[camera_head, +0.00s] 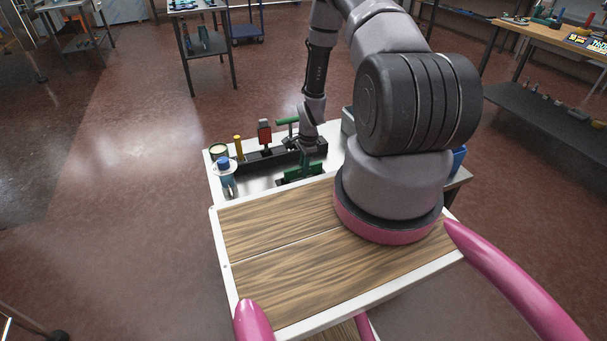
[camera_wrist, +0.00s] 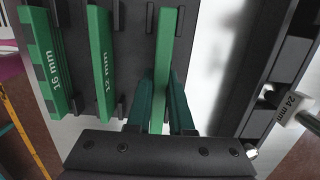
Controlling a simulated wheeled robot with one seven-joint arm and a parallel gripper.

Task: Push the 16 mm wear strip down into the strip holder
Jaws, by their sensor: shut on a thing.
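In the wrist view my gripper (camera_wrist: 161,88) is shut on a narrow green strip (camera_wrist: 170,45) that shows no readable label. The strip runs between the two dark teal fingers, over a dark holder plate (camera_wrist: 138,35) with small upright tabs. Left of it lie a green strip marked 12 mm (camera_wrist: 102,40) and, at the far left, one marked 16 mm (camera_wrist: 42,35). How deep the gripped strip sits is hidden by the fingers. In the head view my wrist hides most of the gripper above green parts (camera_head: 301,172) on the white worktop.
In the head view a blue-capped bottle (camera_head: 225,178), a tin (camera_head: 219,151), a yellow-handled tool (camera_head: 239,147) and a red item (camera_head: 265,132) stand left of my gripper. Wooden boards (camera_head: 280,235) lie nearer.

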